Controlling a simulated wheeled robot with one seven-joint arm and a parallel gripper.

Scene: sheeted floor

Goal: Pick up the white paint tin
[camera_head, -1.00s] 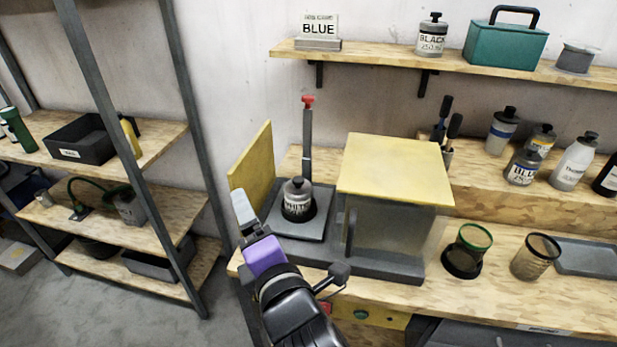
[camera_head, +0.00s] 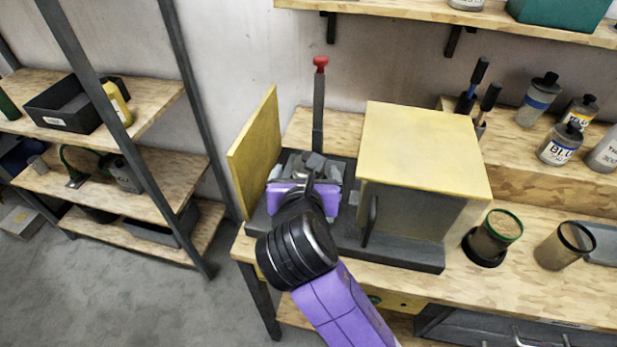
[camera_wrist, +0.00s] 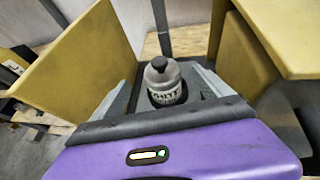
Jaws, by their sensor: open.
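The white paint tin (camera_wrist: 165,84) is a small grey-white bottle with a dark cap and a label that seems to read WHITE. In the wrist view it stands upright in a dark round seat on the grey base of the yellow-topped machine. My gripper (camera_wrist: 168,88) is open, with one finger on each side of the tin. A gap shows between the tin and each finger, and I cannot tell of any contact. In the head view my gripper (camera_head: 305,180) covers most of the tin, and its body is largely hidden there.
A yellow panel (camera_head: 253,150) stands open on the left, and the yellow-topped box (camera_head: 420,150) stands close on the right. A red-knobbed lever (camera_head: 319,100) rises behind. A green-rimmed cup (camera_head: 497,235) and several bottles stand further right on the bench.

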